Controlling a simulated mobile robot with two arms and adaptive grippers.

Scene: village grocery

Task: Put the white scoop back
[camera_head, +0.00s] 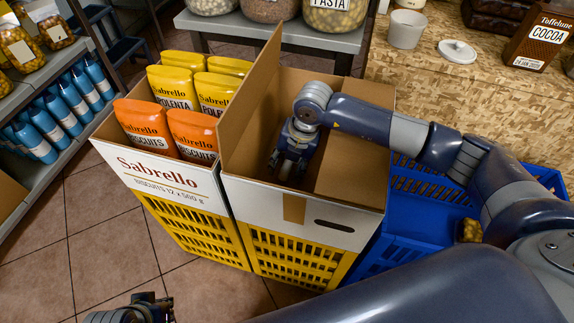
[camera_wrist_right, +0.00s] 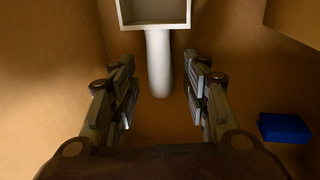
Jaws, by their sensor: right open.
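The white scoop (camera_wrist_right: 158,50) lies in the open cardboard box (camera_head: 297,212), seen from above in the right wrist view. Its square bowl is at the top edge, partly cut off, and its handle points toward me. My right gripper (camera_head: 287,166) reaches down inside the box. In the right wrist view its open fingers (camera_wrist_right: 160,72) stand on either side of the handle, with a gap on both sides. In the head view the scoop is hidden. My left gripper (camera_head: 150,308) shows only partly at the bottom edge; its jaws are unclear.
A small blue object (camera_wrist_right: 284,127) lies in the box. Left of it stands a carton (camera_head: 165,178) of biscuit and polenta packs; right is a blue crate (camera_head: 400,225). A counter (camera_head: 470,95) holds a white canister (camera_head: 406,29), a white lid (camera_head: 457,51) and a cocoa tin (camera_head: 541,40).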

